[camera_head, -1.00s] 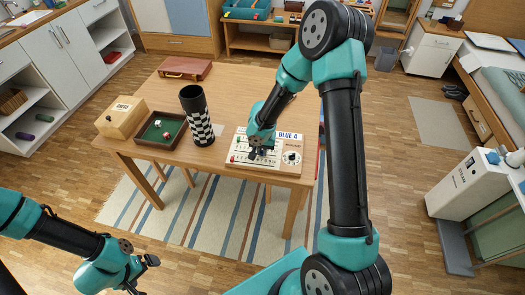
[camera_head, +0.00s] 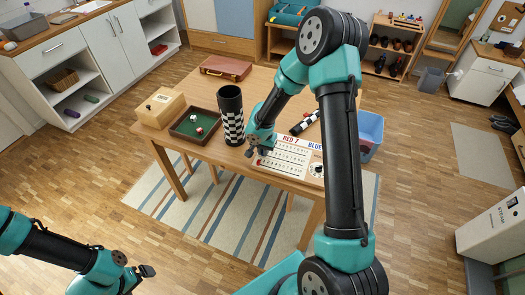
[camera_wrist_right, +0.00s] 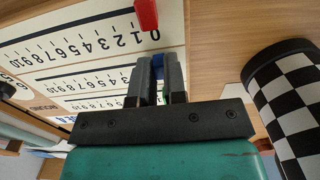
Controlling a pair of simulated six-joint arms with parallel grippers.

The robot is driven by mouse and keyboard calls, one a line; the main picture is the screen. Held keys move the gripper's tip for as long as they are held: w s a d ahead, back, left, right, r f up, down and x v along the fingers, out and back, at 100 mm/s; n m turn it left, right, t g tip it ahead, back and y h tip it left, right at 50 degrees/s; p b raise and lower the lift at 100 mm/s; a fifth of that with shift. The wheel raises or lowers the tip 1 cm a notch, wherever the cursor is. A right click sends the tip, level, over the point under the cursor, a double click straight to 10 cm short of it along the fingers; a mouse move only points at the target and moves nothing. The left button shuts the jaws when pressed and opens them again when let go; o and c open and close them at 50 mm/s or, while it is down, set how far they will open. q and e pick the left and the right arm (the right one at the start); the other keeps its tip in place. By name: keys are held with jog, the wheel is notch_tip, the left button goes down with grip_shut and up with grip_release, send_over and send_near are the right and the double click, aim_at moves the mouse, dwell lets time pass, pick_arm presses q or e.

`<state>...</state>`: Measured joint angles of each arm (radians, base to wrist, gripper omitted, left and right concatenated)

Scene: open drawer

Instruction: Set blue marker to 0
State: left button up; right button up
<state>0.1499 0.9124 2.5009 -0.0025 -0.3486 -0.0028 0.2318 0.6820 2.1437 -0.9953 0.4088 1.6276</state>
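The white number board (camera_head: 290,160) lies on the table near its front edge, with rows of digits and "RED" and "BLUE" headings. The blue marker (camera_wrist_right: 157,64) is between the fingertips of my right gripper (camera_wrist_right: 160,78), which is closed around it at the 0 end of a row. In the head view my right gripper (camera_head: 255,149) is at the board's left edge and hides the blue marker. A red marker (camera_wrist_right: 147,14) stands at the 0 end of another row. My left gripper (camera_head: 142,271) hangs low, away from the table; its opening is unclear.
A checkered cup (camera_head: 232,115) stands close left of the board and my right gripper; it also shows in the wrist view (camera_wrist_right: 290,105). A green tray with dice (camera_head: 186,131), a wooden box (camera_head: 158,108) and a brown case (camera_head: 226,66) are further left and back.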

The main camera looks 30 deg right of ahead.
jog(key=o, duration=0.5)
jog(key=shift+c, duration=0.2)
jog(key=shift+r, duration=0.1)
notch_tip(320, 180, up, 17)
dwell(0.4)
dwell(0.3)
jog(key=n+y, duration=0.3)
jog(key=n, duration=0.2)
send_over(251, 167)
jog(key=s+a, duration=0.2)
jog(key=s, duration=0.2)
notch_tip(251, 167, down, 15)
jog(key=s+a+f+n, duration=0.3)
jog(key=s+a+f, duration=0.2)
jog(key=s+f, duration=0.7)
jog(key=shift+n+t+y, duration=0.4)
